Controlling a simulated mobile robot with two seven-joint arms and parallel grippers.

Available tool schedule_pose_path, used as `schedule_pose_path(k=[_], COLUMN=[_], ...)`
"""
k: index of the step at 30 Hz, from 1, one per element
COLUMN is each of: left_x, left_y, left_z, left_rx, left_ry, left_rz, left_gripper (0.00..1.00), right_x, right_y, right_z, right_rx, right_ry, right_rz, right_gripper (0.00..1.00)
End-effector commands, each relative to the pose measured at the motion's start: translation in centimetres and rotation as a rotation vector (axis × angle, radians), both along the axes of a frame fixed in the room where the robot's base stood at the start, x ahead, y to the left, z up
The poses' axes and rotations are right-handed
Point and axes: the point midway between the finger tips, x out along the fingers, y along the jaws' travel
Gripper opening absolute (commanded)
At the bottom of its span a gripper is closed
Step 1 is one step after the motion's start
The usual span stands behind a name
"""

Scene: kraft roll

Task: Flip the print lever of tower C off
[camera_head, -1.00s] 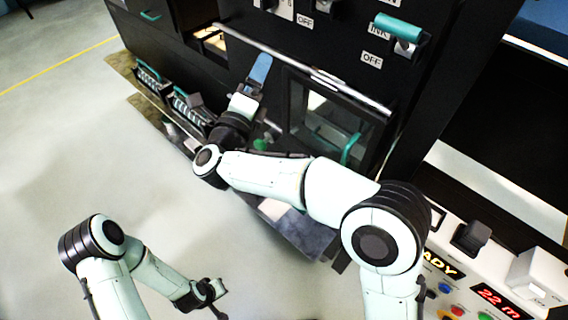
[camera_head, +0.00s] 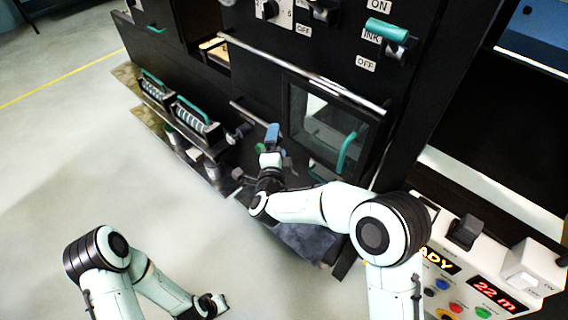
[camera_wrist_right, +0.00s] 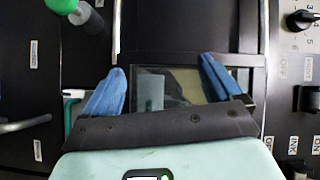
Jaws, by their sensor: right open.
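A teal-handled lever (camera_head: 388,30) on the black machine panel (camera_head: 340,55) stands between ON and OFF labels, with an INK label beside it. A darker lever (camera_head: 320,12) is left of it above another OFF label, at the top edge.
A windowed door with a teal handle (camera_head: 347,152) and a long metal bar (camera_head: 300,72) are beside my right gripper. Teal-handled units (camera_head: 192,118) line the lower left. A control console (camera_head: 470,285) is at lower right. The floor at left is clear.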

Motion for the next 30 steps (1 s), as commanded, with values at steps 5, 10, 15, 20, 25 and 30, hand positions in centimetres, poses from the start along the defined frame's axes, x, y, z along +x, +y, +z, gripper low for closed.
schedule_pose_path(k=[5,10,15,20,25,30], left_x=[0.0,0.0,0.0,0.0,0.0,-0.1], left_y=[0.0,0.0,0.0,0.0,0.0,0.0], left_z=[0.0,0.0,0.0,0.0,0.0,0.0], left_rx=[0.000,0.000,0.000,0.000,0.000,-0.001], left_ry=[0.000,0.000,0.000,0.000,0.000,0.002], left_rz=[0.000,0.000,0.000,0.000,0.000,0.000], left_gripper=[0.00,0.00,0.00,0.00,0.00,0.00], right_x=[-0.2,-0.4,-0.4,-0.4,-0.4,-0.5], right_y=[-0.6,-0.9,-1.0,-1.0,-1.0,-1.1], right_z=[-2.9,-4.4,-4.9,-4.9,-4.9,-5.2], right_rx=[-0.057,-0.088,-0.098,-0.098,-0.097,-0.103], right_ry=[0.064,0.100,0.111,0.111,0.110,0.118], right_rz=[0.030,0.050,0.055,0.055,0.055,0.058], right_gripper=[0.92,0.92,0.92,0.92,0.92,0.92])
